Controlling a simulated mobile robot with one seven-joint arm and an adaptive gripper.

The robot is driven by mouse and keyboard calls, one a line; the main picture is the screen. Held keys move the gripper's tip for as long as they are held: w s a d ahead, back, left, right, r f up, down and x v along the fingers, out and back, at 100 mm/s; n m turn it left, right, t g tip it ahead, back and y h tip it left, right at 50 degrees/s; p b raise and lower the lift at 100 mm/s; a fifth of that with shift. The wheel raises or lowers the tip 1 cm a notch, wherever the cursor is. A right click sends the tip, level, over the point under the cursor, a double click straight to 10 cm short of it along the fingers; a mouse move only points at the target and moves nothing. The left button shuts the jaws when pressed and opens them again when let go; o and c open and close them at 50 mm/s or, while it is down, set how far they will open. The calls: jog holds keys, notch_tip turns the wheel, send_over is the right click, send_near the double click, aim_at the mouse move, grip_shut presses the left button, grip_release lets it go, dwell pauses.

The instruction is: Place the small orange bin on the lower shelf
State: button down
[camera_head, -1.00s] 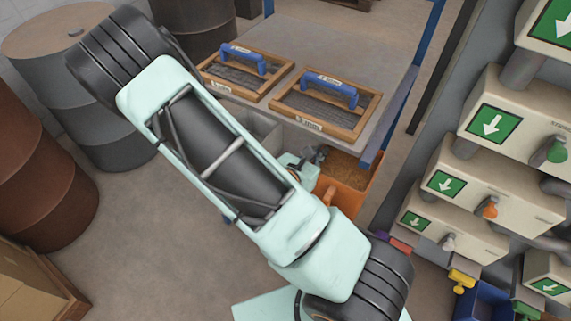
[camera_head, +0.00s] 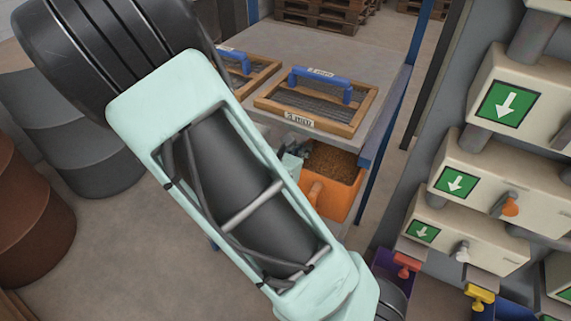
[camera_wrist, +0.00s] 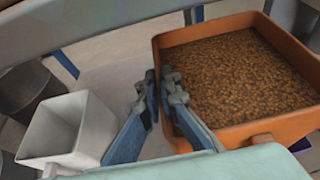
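The small orange bin (camera_head: 338,205), filled with brown grains, is at the right end of the table, below its top. In the wrist view the bin (camera_wrist: 265,128) fills the right side and looks nearly level. My gripper (camera_wrist: 163,88) is shut on its left wall, one finger outside and one inside over the grains. In the head view my gripper (camera_head: 293,158) is mostly hidden by my arm. The lower shelf (camera_wrist: 112,75) is a pale surface under the table top. I cannot tell whether the bin's base touches it.
A white bin (camera_wrist: 45,140) stands on the lower shelf to the left. Two wooden sieves (camera_head: 330,118) with blue handles lie on the table top (camera_head: 340,45). A blue post stands right of the bin. Dispensers (camera_head: 495,190) line the right side; drums (camera_head: 65,135) stand left.

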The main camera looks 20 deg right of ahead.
jog(key=w+f+b, duration=0.7)
jog(key=w+f, duration=0.2)
jog(key=f, duration=0.2)
jog(key=shift+w+a, duration=0.3)
jog(key=shift+a, duration=0.1)
jog(key=shift+f, duration=0.15)
jog(key=c, duration=2.2)
grip_release()
jog(key=shift+o, duration=0.2)
